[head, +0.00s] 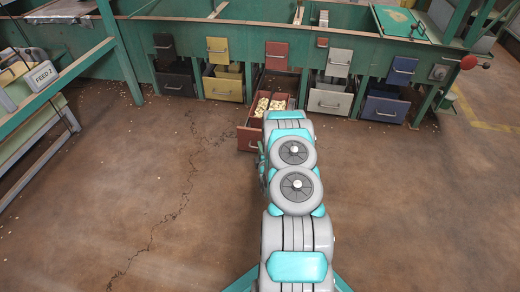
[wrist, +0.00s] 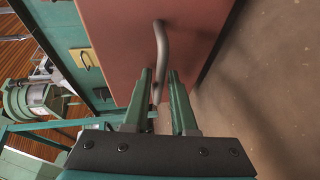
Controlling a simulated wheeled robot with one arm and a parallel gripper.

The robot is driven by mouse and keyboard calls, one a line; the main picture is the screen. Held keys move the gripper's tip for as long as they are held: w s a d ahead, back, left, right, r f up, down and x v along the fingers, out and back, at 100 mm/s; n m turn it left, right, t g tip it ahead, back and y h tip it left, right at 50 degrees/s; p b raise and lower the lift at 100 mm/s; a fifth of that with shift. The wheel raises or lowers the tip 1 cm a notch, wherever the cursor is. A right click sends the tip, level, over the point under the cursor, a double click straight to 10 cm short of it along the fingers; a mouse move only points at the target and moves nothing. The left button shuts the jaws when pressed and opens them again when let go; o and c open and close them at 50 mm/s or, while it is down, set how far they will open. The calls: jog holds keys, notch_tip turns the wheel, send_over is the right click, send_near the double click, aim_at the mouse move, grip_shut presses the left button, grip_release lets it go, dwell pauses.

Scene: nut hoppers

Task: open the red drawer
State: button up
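The red drawer (head: 249,139) stands pulled out from the hopper frame in the head view, with pale nuts (head: 265,104) inside. In the wrist view its red front (wrist: 115,35) fills the upper middle, with a curved grey handle (wrist: 160,40). My gripper (wrist: 160,75) is at the drawer's front, its two green fingers apart, with the lower end of the handle between them. Some gap shows beside the handle, so the fingers do not look closed on it. In the head view my arm hides the gripper and part of the drawer.
A yellow drawer (head: 223,88) stands left of the red one, and grey (head: 329,102) and blue (head: 386,108) drawers stand right. A red panel (head: 277,56) is above. A green stand with a FEED 2 sign (head: 43,75) is at left. The brown floor is mostly clear.

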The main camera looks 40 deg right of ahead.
jog(key=shift+s, duration=0.1)
jog(key=v, duration=0.7)
jog(key=shift+s+a+p, duration=0.2)
jog(key=shift+s+p, duration=0.1)
